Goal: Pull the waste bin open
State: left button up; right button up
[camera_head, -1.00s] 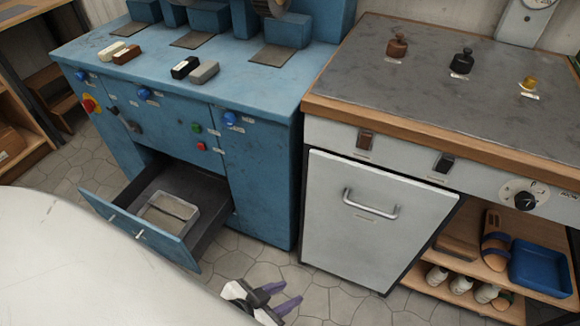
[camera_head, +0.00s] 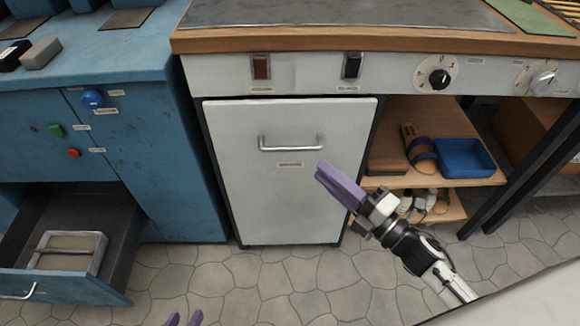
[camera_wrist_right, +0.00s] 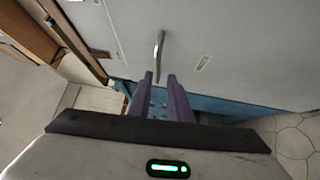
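The waste bin (camera_head: 270,200) has a pale grey front with a metal bar handle (camera_head: 291,148) and a small label below it. It sits under the workbench, and its front looks closed. My right gripper (camera_head: 325,172) is in front of the bin's right half, below and right of the handle. In the right wrist view its purple fingers (camera_wrist_right: 160,75) are apart and empty, with the handle (camera_wrist_right: 159,50) just beyond the tips.
A blue cabinet (camera_head: 165,160) stands left of the bin, with its drawer (camera_head: 75,288) pulled out. Right of the bin is an open wooden shelf (camera_head: 470,182) with a blue tray (camera_head: 465,157) and sandals. The tiled floor before the bin is clear.

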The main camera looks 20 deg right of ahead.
aim_at(291, 149)
jog(key=w+a, duration=0.1)
jog(key=w, duration=0.2)
jog(key=w+a+r+n, duration=0.1)
jog(key=w+a, duration=0.1)
jog(key=w, duration=0.1)
jog(key=w+a+n+y+b, duration=0.1)
jog(key=w+a, duration=0.1)
jog(key=w, duration=0.1)
jog(key=shift+a+r, duration=0.25)
jog(key=shift+r, duration=0.05)
grip_shut()
